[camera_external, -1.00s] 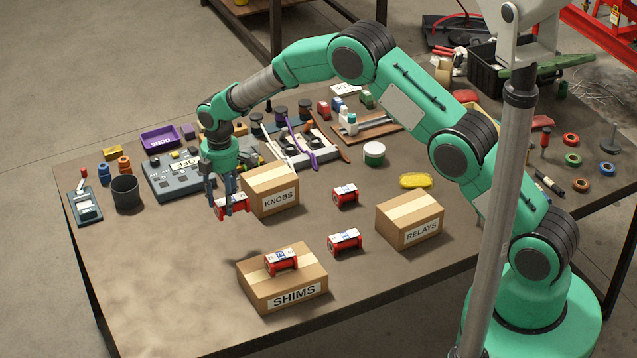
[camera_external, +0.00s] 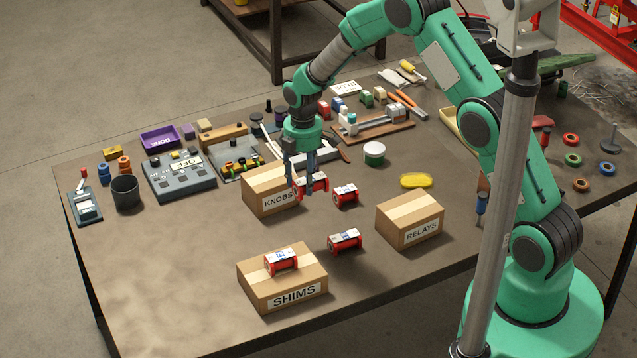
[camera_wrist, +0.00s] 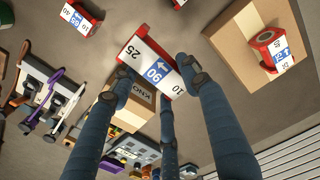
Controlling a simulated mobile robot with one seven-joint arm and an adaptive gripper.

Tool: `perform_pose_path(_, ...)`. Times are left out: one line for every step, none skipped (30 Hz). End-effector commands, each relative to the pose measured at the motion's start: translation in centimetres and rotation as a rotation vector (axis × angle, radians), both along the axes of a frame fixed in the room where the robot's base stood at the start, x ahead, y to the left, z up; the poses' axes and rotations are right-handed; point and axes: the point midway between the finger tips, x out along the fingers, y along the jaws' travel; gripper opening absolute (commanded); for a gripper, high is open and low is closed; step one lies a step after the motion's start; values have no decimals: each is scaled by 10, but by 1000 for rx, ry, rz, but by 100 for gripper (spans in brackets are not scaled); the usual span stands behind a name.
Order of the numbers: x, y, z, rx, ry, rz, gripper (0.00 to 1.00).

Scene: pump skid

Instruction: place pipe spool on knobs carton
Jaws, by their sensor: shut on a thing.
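My gripper (camera_external: 306,186) is shut on a red pipe spool (camera_external: 316,184) with a white label. The spool is in the air, at the right side of the knobs carton (camera_external: 268,200) in the external view. Part of the knobs carton (camera_wrist: 138,112) shows behind the spool and fingers there.
Another spool lies on the shims carton (camera_external: 283,292). Two more spools, one farther back (camera_external: 346,196) and one nearer (camera_external: 345,241), lie on the table. The relays carton (camera_external: 410,222) stands at right with a bare top. A control box (camera_external: 180,178) is at left. The table's front left is clear.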

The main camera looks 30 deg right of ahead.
Motion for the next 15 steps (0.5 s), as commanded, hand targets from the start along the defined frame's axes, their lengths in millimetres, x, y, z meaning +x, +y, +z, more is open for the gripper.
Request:
perform_pose_path(0, 0, 1, 0, -1, 0, 11)
perform_pose_path(0, 0, 1, 0, -1, 0, 11)
perform_pose_path(1, 0, 1, 0, -1, 0, 11)
perform_pose_path(1, 0, 1, 0, -1, 0, 11)
perform_pose_path(1, 1, 1, 0, -1, 0, 11)
perform_pose_path(2, 1, 1, 0, -1, 0, 11)
perform_pose_path(3, 1, 0, 0, -1, 0, 11)
perform_pose_path(4, 2, 0, 0, -1, 0, 11)
perform_pose_path(7, 2, 0, 0, -1, 0, 11)
perform_pose_path(9, 3, 0, 0, -1, 0, 11)
perform_pose_path(11, 4, -1, 0, -1, 0, 11)
perform_pose_path(15, 5, -1, 0, -1, 0, 11)
perform_pose_path(18, 5, -1, 1, -2, 0, 11)
perform_pose_path(21, 6, -2, 0, -1, 0, 11)
perform_pose_path(26, 8, -2, 0, -1, 0, 11)
